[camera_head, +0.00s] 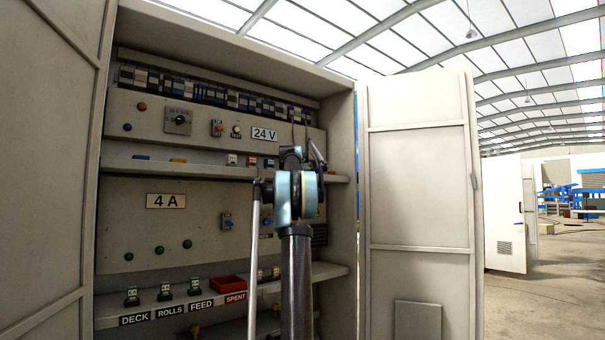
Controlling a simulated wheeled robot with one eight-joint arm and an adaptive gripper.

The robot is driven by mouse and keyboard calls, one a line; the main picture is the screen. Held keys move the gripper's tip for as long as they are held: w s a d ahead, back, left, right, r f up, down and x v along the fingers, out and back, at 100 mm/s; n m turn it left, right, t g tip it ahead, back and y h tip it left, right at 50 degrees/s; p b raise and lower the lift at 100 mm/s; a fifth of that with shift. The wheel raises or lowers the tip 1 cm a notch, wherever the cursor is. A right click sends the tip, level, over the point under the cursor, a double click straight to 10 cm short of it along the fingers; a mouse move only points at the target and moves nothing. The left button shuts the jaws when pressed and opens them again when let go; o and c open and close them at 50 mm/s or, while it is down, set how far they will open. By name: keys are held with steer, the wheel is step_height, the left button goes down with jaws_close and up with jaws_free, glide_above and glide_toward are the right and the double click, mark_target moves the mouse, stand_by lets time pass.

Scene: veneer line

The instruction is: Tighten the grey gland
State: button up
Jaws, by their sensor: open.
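My gripper (305,151) is in front of the right part of the open cabinet, just above the middle shelf. It is open, and my own wrist joint hides much of it. I see nothing between its fingers. I cannot make out a grey gland in this view. My arm covers part of the lower right of the cabinet.
The cabinet's lower shelf (175,304) bears several small dark devices and a red tray (228,283) by the SPENT label. Panels marked 24 V (264,134) and 4 A (166,201) stand behind. Open doors flank the cabinet at left (50,160) and right (418,190). Open floor lies far right.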

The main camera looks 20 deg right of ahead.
steer(key=shift+s, duration=0.1)
steer(key=v, duration=1.1)
steer(key=shift+s+a, duration=0.3)
steer(key=shift+f, duration=0.15)
